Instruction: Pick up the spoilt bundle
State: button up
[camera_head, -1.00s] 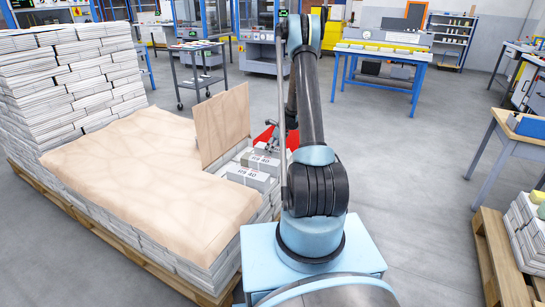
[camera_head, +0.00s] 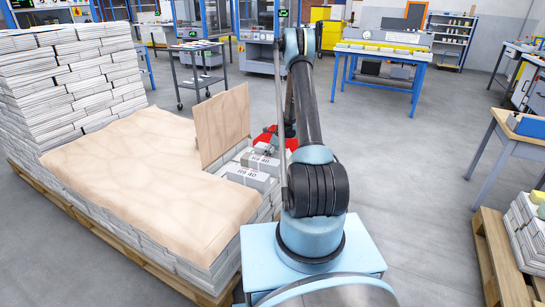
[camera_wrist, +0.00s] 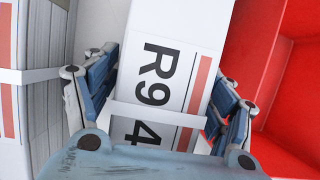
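My gripper (camera_wrist: 168,96) has its fingers apart on either side of a white strapped bundle (camera_wrist: 165,50) in the wrist view. Its marking reads "R9 4", with a red stripe beside it. The fingers are close to the bundle's sides; I cannot see firm contact. In the head view my gripper is mostly hidden beside my arm, near the far bundles on the pallet stack. A printed bundle (camera_head: 247,178) lies at the near edge there, with another bundle (camera_head: 262,161) behind it. No visible mark tells me which one is spoilt.
A red container (camera_wrist: 288,80) is close on the wrist view's right; another strapped bundle (camera_wrist: 38,60) is on its left. A brown sheet (camera_head: 140,180) covers much of the stack, and an upright board (camera_head: 222,125) stands beside the bundles. Tall newspaper piles (camera_head: 65,75) rise at left.

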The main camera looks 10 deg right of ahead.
grip_shut()
